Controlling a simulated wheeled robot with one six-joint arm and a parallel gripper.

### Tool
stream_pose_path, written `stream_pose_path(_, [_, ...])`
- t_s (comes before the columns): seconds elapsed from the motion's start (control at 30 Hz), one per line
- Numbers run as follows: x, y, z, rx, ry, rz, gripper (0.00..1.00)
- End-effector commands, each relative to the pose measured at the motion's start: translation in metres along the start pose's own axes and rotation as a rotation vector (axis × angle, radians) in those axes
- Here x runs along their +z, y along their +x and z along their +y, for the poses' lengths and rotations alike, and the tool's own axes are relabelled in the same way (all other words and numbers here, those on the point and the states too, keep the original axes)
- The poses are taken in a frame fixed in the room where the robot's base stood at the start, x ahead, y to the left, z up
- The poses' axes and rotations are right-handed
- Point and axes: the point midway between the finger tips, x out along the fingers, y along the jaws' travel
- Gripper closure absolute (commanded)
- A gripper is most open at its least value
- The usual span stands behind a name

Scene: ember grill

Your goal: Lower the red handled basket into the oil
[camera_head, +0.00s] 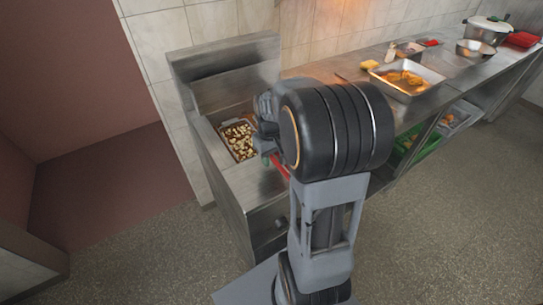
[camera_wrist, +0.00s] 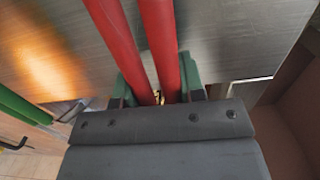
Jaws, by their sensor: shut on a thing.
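The basket (camera_head: 238,141), full of pale pieces over brown, sits within the fryer's well (camera_head: 213,119) in the head view. Whether its bottom is in the oil cannot be told. Its red handle (camera_head: 279,167) shows partly beside my arm. In the wrist view the two red bars of the handle (camera_wrist: 160,40) run between the green-padded fingers of my gripper (camera_wrist: 158,88), which is shut on them. In the head view my gripper is mostly hidden behind my arm. The basket itself is not clearly seen in the wrist view.
Green bars (camera_wrist: 22,106) lie at the left of the wrist view, apart from my gripper. A steel counter (camera_head: 340,70) right of the fryer holds a metal tray (camera_head: 432,82) of golden food and a lidded pot (camera_head: 487,31). The floor (camera_head: 450,215) at right is clear.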

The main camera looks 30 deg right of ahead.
Motion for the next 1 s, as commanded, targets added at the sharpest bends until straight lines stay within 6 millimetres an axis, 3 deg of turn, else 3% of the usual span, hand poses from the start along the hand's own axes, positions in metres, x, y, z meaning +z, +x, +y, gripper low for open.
stream_pose_path(0.17, [-0.001, 0.005, 0.0, 0.001, 0.0, 0.003, 1.0])
stream_pose_path(0.2, [-0.001, 0.005, 0.0, 0.001, 0.0, 0.003, 0.63])
stream_pose_path(0.5, [-0.001, 0.004, 0.0, 0.0, 0.0, 0.001, 0.34])
stream_pose_path(0.77, [0.0, 0.004, 0.0, 0.0, 0.0, -0.002, 0.34])
stream_pose_path(1.0, [-0.001, -0.026, 0.0, 0.001, 0.0, 0.004, 0.34])
